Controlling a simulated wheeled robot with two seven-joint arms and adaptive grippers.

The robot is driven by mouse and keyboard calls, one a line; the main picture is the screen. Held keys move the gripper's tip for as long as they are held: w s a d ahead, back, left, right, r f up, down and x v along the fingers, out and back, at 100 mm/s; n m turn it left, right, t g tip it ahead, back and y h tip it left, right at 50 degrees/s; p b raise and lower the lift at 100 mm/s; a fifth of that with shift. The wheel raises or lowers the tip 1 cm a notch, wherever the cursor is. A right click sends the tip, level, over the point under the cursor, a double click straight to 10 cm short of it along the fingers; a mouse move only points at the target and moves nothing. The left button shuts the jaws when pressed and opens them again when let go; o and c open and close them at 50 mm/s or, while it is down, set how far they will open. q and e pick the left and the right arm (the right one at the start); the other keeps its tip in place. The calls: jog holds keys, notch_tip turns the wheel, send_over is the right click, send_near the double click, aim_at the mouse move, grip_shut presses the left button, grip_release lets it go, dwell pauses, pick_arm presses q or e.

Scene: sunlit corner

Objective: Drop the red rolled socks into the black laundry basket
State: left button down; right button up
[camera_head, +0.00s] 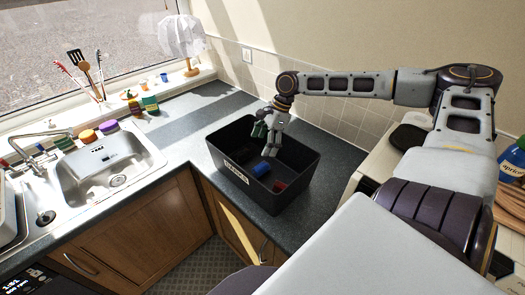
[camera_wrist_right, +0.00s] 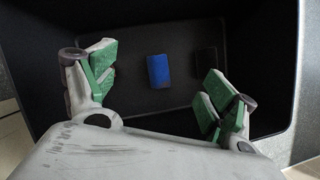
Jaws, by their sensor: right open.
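The black laundry basket (camera_head: 290,195) stands on the dark worktop, with a white label on its front wall. The red rolled socks (camera_head: 280,186) lie inside it, low near its right end. A blue roll (camera_head: 261,168) lies on the basket floor to their left. My right gripper (camera_head: 262,130) is over the basket's back left part, pointing down, open and empty. My left gripper is out of view.
A lamp (camera_head: 183,40) stands on the sill. A tiled wall (camera_head: 335,115) closes the back right. Worktop left of the basket is clear.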

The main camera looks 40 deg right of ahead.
jog(key=shift+d+r, duration=0.15)
jog(key=shift+r, duration=0.15)
jog(key=v, duration=1.1)
jog(key=shift+r, duration=0.2)
dwell(0.5)
jog(key=shift+f, duration=0.1)
dwell(0.8)
